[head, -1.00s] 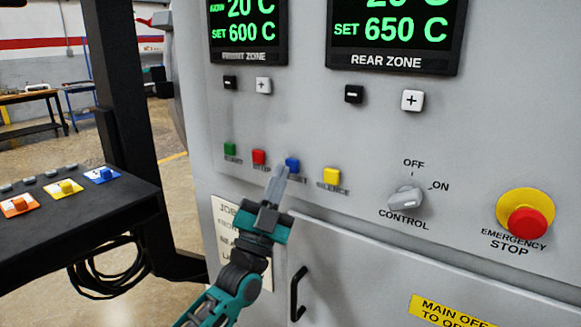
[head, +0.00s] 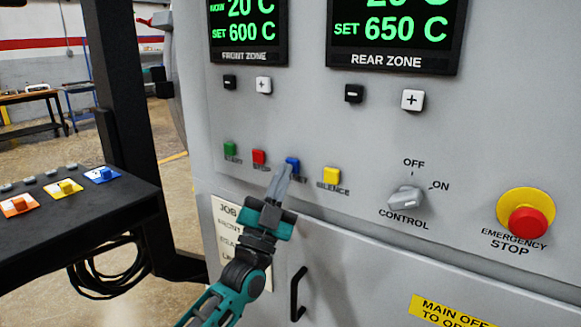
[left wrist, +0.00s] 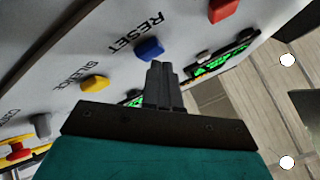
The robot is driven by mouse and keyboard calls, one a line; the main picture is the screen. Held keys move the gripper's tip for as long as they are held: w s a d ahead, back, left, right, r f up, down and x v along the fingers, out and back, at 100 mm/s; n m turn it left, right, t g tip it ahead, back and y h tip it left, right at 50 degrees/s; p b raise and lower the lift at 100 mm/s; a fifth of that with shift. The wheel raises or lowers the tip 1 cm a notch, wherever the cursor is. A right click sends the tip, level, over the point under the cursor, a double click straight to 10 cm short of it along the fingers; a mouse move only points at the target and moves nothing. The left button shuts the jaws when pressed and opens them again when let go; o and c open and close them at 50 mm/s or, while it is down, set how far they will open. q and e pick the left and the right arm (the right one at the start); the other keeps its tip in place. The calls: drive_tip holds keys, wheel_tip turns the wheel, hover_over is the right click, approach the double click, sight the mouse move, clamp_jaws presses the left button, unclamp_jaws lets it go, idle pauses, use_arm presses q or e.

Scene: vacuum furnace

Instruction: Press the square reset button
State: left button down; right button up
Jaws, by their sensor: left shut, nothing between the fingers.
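The reset button is a blue square button (head: 292,164) in a row on the grey furnace panel, with its label partly hidden by my gripper in the head view. In the left wrist view the blue button (left wrist: 149,49) sits beside the word RESET, just beyond my fingertips. My left gripper (head: 284,172) is shut and empty, its fingertips at the lower edge of the blue button in the head view. The left wrist view also shows the shut fingers (left wrist: 158,66) close to the button; I cannot tell whether they touch it. My right gripper is in neither view.
A green button (head: 230,148) and a red button (head: 259,157) are left of the blue one, a yellow silence button (head: 332,175) right. Further right are the control knob (head: 406,198) and emergency stop (head: 528,222). A black console (head: 85,222) stands at left.

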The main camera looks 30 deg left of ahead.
use_arm(q)
drive_tip(key=shift+w, duration=0.35)
drive_tip(key=shift+s, duration=0.15)
idle(0.5)
drive_tip(key=shift+s+p, duration=0.4)
drive_tip(key=shift+s, duration=0.35)
drive_tip(key=s+p, duration=0.2)
drive_tip(key=s, duration=0.3)
drive_tip(key=shift+a, duration=0.2)
idle(0.5)
